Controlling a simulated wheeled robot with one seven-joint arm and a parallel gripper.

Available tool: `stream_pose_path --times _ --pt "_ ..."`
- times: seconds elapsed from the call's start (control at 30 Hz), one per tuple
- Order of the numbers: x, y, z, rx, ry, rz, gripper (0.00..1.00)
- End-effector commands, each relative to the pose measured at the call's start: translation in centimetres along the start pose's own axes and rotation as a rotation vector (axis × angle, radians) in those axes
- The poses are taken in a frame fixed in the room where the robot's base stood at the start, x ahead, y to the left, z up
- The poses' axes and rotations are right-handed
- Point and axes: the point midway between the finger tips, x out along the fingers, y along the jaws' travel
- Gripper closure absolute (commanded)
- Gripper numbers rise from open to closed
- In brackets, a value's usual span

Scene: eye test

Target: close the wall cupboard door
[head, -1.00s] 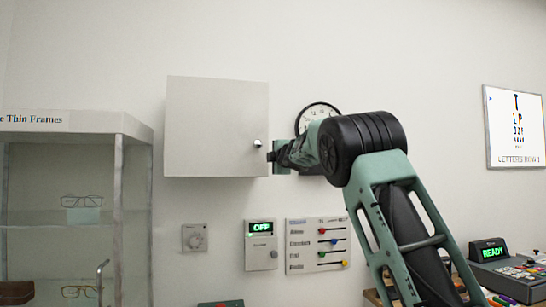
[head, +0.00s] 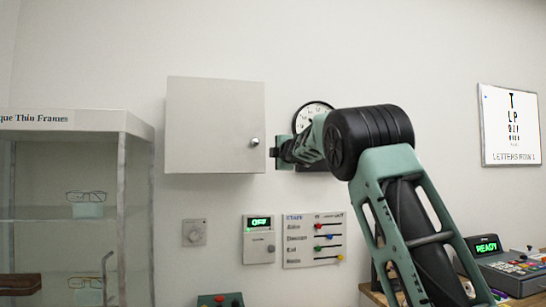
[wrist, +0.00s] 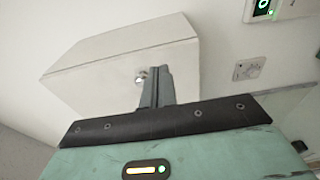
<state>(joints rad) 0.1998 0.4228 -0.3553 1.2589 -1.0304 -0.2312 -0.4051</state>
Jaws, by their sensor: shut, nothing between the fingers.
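The wall cupboard (head: 205,125) is a white box on the wall, left of the middle in the head view. Its door shows as a flat panel with a small round metal knob (head: 255,141) near the right edge. I cannot tell whether the door is slightly ajar or flush. My gripper (head: 274,152) is just right of the door's right edge, a little below knob height, with a narrow gap in the picture. In the wrist view my gripper (wrist: 157,70) is shut and empty, its fingertips beside the knob (wrist: 140,76) and in front of the cupboard (wrist: 95,75).
A glass display case (head: 135,125) with spectacles stands at the left. A round clock (head: 312,112) is partly hidden behind my arm. A dial, an OFF unit (head: 259,240) and a slider panel (head: 314,255) are on the wall below. A READY device (head: 510,262) stands at the lower right.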

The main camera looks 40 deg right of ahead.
Motion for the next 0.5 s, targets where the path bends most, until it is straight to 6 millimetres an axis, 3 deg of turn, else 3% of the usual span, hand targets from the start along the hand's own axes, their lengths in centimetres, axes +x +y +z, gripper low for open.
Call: stream_pose_path --times 0.5 --pt "-2.6 -0.3 7.0 -0.001 -0.002 -0.004 1.0"
